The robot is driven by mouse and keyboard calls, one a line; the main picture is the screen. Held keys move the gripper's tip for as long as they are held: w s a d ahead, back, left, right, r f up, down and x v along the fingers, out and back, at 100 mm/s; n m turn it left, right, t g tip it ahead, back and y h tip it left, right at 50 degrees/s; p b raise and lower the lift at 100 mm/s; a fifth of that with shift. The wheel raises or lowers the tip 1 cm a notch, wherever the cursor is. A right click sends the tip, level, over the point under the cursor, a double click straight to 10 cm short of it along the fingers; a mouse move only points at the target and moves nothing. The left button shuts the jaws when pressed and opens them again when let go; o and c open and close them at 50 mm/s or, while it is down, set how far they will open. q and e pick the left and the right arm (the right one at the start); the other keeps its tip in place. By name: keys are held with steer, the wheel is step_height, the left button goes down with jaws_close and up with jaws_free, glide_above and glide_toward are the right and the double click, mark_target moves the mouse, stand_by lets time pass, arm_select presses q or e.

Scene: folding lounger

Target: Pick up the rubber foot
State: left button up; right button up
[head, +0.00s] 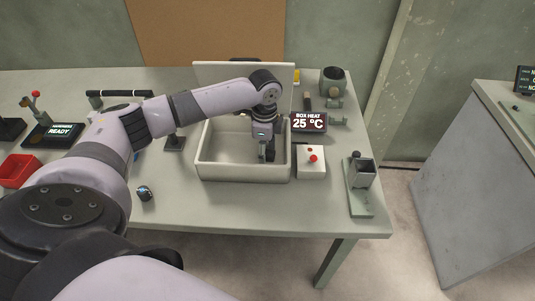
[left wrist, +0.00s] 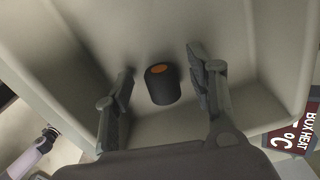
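The rubber foot (left wrist: 162,84) is a short black cylinder with an orange top. In the left wrist view it stands on the floor of the pale open box (left wrist: 255,75). In the head view the box (head: 243,172) sits on the table, and I cannot make out the foot behind my gripper and the front wall. My left gripper (head: 266,150) reaches down into the box. In the left wrist view its fingers (left wrist: 160,62) are spread apart, one on each side of the foot, with visible gaps. My right gripper is not in view.
A green fixture (head: 360,185) is further right. A red tray (head: 18,170) lies at left. The table front is mostly clear.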

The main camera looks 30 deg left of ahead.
arm_select(q)
steer(key=c, duration=0.9)
steer(key=shift+r, duration=0.15)
steer(key=shift+c, duration=0.2)
